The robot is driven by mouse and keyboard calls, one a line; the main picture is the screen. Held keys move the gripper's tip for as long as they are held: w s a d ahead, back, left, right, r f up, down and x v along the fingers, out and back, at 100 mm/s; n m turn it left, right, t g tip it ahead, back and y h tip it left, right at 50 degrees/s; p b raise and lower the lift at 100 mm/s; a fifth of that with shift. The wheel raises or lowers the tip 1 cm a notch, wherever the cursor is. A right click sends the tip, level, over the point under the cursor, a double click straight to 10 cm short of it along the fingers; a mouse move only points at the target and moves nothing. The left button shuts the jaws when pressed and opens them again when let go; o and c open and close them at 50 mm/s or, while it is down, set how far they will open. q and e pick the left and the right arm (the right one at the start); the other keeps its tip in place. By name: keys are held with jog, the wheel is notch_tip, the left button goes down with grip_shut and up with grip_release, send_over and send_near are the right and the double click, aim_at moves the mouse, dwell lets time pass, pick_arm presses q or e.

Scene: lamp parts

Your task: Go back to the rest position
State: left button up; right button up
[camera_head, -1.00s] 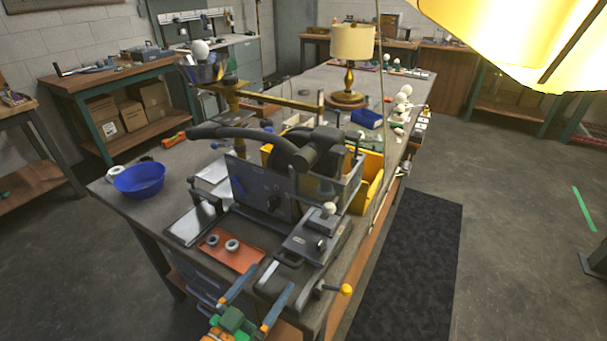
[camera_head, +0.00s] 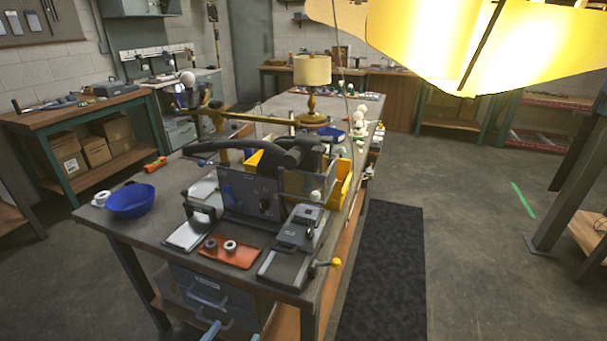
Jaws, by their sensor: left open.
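My left gripper (camera_head: 232,335) shows only by its blue fingertips at the bottom edge of the head view. The fingertips are apart, with nothing seen between them. The gripper is in front of the workbench (camera_head: 180,226), low near its drawers, and the rest of it is cut off by the frame. My right gripper is not in view.
The bench carries a blue bowl (camera_head: 131,200), an orange tray (camera_head: 231,251), a dark machine (camera_head: 250,190) and a gold lamp (camera_head: 312,85). A large yellow shade (camera_head: 430,40) hangs at the upper right. Floor is clear right of the black mat (camera_head: 385,270).

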pick_arm(q)
jog(key=s+a+f+n+g+y, duration=0.1)
jog(key=s+a+f+g+y, duration=0.2)
jog(key=f, duration=0.7)
jog(key=s+a+f+g, duration=0.1)
jog(key=s+f+g, duration=0.2)
jog(key=s+f, duration=0.45)
jog(key=s+f+g+y, duration=0.1)
jog(key=s+f+g, duration=0.3)
jog(key=s, duration=0.6)
jog(key=s+f+g, duration=0.4)
jog(key=s+f, duration=0.5)
jog(key=s, duration=0.1)
jog(key=shift+s+f+g+y, duration=0.2)
jog(key=shift+s+g+y, duration=0.05)
jog(key=shift+g+y, duration=0.15)
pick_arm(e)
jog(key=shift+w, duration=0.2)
pick_arm(q)
jog(key=shift+d, duration=0.1)
